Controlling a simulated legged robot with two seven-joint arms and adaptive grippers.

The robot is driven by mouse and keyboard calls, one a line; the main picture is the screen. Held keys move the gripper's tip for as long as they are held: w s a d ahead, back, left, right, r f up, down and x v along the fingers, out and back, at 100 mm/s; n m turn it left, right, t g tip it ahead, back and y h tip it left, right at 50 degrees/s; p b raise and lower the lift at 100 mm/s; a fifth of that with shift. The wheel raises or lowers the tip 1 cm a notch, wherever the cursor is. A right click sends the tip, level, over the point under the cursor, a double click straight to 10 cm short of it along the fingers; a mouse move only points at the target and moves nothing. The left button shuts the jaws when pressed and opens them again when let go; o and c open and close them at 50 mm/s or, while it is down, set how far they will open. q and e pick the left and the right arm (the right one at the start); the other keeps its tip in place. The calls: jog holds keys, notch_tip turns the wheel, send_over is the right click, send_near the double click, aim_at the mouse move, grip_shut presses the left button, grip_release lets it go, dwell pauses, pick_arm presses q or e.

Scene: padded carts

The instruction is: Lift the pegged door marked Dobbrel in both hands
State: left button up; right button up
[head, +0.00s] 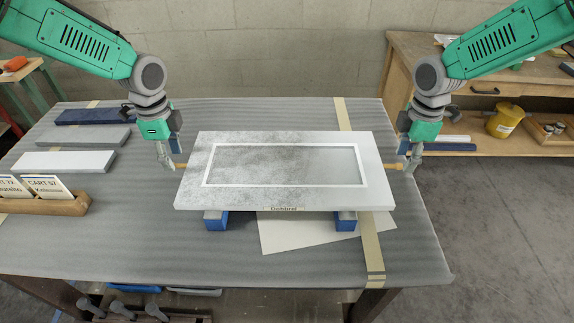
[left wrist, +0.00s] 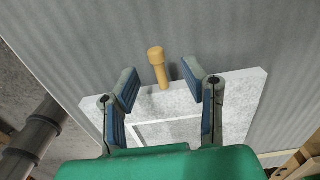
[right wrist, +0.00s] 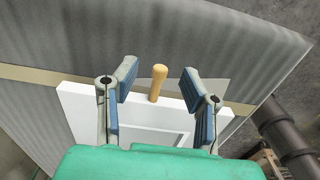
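The white and grey mottled door (head: 285,200) lies flat on blue blocks (head: 216,220) on the padded cart, its small label reading Dobbrel (head: 284,209) at the front edge. A wooden peg sticks out of each short end. My left gripper (left wrist: 160,84) is open, with the left peg (left wrist: 157,68) between its spread fingers and not touched by them. My right gripper (right wrist: 159,85) is open around the right peg (right wrist: 158,83), with gaps on both sides. In the head view the left gripper (head: 170,164) and right gripper (head: 406,165) stand at opposite ends of the door.
The cart's padded top (head: 110,240) holds several flat boards (head: 65,162) and a wooden card holder (head: 45,205) at left. A pale sheet (head: 300,235) lies partly under the door. A wooden bench (head: 500,90) with a yellow canister (head: 504,120) stands at back right.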

pick_arm(q)
jog(key=shift+f, duration=0.6)
pick_arm(e)
jog(key=shift+f, duration=0.65)
pick_arm(q)
jog(key=shift+a+f, duration=0.1)
jog(key=shift+f, duration=0.25)
pick_arm(e)
jog(key=shift+f, duration=0.25)
pick_arm(q)
jog(key=shift+a+f, duration=0.15)
pick_arm(e)
jog(key=shift+a+f, duration=0.15)
jog(key=shift+a, duration=0.05)
pick_arm(q)
jog(key=shift+a+f, duration=0.15)
jog(key=shift+a, duration=0.15)
pick_arm(e)
jog(key=shift+a, duration=0.35)
